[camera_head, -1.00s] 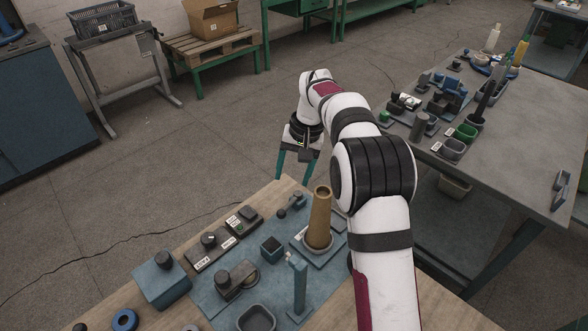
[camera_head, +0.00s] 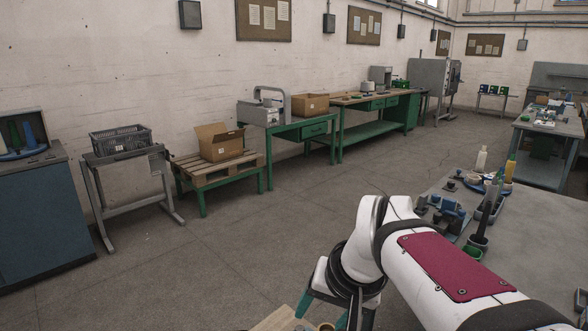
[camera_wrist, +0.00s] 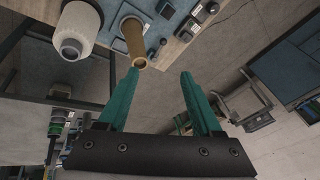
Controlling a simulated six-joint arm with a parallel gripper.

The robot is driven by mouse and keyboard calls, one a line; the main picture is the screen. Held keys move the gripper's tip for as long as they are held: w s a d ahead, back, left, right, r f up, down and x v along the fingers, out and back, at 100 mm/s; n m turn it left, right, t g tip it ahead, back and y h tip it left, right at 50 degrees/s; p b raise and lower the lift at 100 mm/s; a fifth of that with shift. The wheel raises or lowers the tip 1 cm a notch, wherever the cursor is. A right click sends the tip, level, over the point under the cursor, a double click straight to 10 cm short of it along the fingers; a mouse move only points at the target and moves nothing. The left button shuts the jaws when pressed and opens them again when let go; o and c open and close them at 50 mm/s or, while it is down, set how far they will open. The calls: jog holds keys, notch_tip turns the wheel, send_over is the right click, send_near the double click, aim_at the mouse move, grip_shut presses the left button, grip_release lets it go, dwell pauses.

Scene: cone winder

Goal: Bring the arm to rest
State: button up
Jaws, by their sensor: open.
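My gripper (camera_wrist: 158,76) is open, with two teal fingers set wide apart and nothing between them in the wrist view. In the head view my gripper (camera_head: 328,312) hangs at the bottom edge, partly cut off, with my white arm reaching in from the lower right. A tan cone (camera_wrist: 135,38) stands on the bench beyond the left fingertip in the wrist view, apart from the finger as far as I can tell. A white cone-shaped package (camera_wrist: 78,30) shows further left.
The wooden bench's corner (camera_head: 275,320) barely shows at the bottom. A grey table (camera_head: 535,225) with bottles and small parts stands at the right. A pallet stand (camera_head: 205,175), a crate stand (camera_head: 130,175) and a blue cabinet (camera_head: 45,215) line the left. Open floor lies between.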

jog(key=s+d+f+m+g, duration=0.1)
jog(key=s+f, duration=0.4)
jog(key=s, duration=0.6)
jog(key=s+d+f+m+g, duration=0.1)
jog(key=s+f+g, duration=0.2)
jog(key=s, duration=0.9)
notch_tip(320, 180, down, 2)
jog(key=shift+s+f+m+h, duration=0.2)
jog(key=shift+f+m+h, duration=0.1)
jog(key=shift+m, duration=0.1)
jog(key=shift+d, duration=0.1)
